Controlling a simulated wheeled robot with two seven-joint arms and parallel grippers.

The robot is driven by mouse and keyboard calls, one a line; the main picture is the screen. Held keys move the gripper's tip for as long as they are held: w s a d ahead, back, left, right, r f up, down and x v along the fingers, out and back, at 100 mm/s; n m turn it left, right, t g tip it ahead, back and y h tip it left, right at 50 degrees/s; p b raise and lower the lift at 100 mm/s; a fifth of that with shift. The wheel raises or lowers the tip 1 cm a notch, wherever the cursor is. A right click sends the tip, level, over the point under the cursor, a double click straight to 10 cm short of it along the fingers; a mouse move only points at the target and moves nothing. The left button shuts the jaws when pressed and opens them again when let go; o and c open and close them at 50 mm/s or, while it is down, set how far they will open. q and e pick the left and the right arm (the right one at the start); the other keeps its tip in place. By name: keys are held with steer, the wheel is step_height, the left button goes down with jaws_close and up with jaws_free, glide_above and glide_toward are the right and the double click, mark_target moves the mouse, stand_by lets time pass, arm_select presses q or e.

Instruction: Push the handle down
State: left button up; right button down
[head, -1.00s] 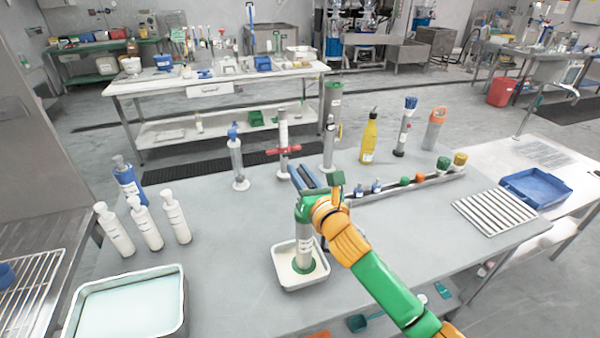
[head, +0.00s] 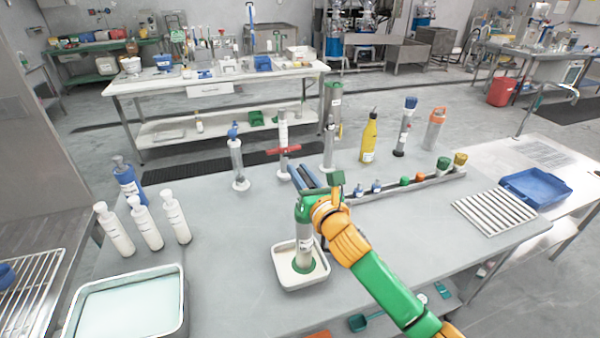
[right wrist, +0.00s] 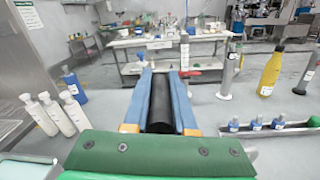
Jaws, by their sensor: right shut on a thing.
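The grinder (head: 304,250) is a grey cylinder with a green collar and green foot. It stands upright in a small white tray (head: 279,272) near the middle of the table. My right gripper (head: 303,173) is above the grinder's top, with its blue fingers pointing away toward the back. In the right wrist view the gripper (right wrist: 160,78) is shut on a black round handle (right wrist: 160,103), which lies lengthwise between the fingers. My gripper and wrist hide how the handle joins the grinder. My left gripper is not in view.
White bottles (head: 145,226) and a blue bottle (head: 128,180) stand at left, behind a large tray (head: 182,318). A red-handled tool (head: 283,150), a yellow bottle (head: 369,140) and other tools stand along the back. A rack (head: 410,186) and a blue tray (head: 540,204) are at right.

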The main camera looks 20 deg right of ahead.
stand_by(0.4)
step_height(320, 180, down, 6)
steer(key=b, duration=0.3)
steer(key=shift+s+b, duration=0.2)
steer(key=shift+b, duration=0.15)
steer(key=c, duration=0.7)
jaws_free()
steer(key=shift+w+f, duration=0.1)
steer(key=shift+f, duration=0.05)
steer(key=shift+c, duration=0.2)
steer(key=s, duration=0.6)
steer(key=shift+s+d+b, duration=0.4)
steer(key=shift+b, duration=0.05)
